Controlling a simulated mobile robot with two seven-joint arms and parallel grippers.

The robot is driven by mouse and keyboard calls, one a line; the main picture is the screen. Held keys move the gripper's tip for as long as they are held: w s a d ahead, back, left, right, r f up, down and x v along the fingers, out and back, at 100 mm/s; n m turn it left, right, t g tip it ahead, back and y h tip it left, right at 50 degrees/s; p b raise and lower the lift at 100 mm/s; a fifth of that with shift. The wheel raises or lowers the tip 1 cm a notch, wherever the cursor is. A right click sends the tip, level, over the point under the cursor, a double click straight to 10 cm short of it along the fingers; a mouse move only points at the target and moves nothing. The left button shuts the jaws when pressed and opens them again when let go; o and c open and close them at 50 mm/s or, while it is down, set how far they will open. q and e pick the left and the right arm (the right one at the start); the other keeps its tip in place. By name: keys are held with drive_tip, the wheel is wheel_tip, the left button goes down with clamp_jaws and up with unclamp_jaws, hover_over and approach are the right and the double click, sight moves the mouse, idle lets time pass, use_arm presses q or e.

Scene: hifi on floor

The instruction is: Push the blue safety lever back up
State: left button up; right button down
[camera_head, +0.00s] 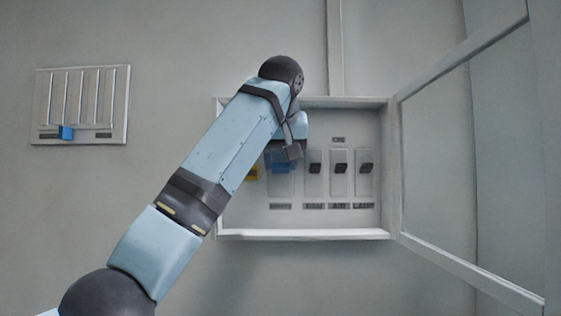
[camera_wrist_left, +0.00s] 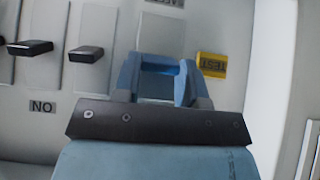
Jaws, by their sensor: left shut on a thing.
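The blue safety lever (camera_head: 279,164) sits on a pale plate inside the open wall box and is partly hidden behind my left wrist in the head view. My left gripper (camera_head: 291,153) is at this lever, shut on it. In the left wrist view the gripper (camera_wrist_left: 158,82) has a finger on either side of the blue lever (camera_wrist_left: 161,68), seen upside down. The lever's exact tilt cannot be told. My right gripper is not in view.
Black switches (camera_head: 340,168) stand to the right of the blue lever. A yellow TEST button (camera_wrist_left: 211,65) is close beside it. The box's frame (camera_head: 305,234) surrounds them, and its door (camera_head: 470,273) stands open to the right. A slider panel (camera_head: 80,105) hangs at left.

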use_arm(q)
drive_tip(key=shift+r, duration=0.1)
drive_tip(key=o, duration=0.9)
drive_tip(key=shift+o, duration=0.2)
drive_tip(key=b+v, duration=0.5)
drive_tip(key=v, duration=0.8)
drive_tip(key=shift+s+r, duration=0.25)
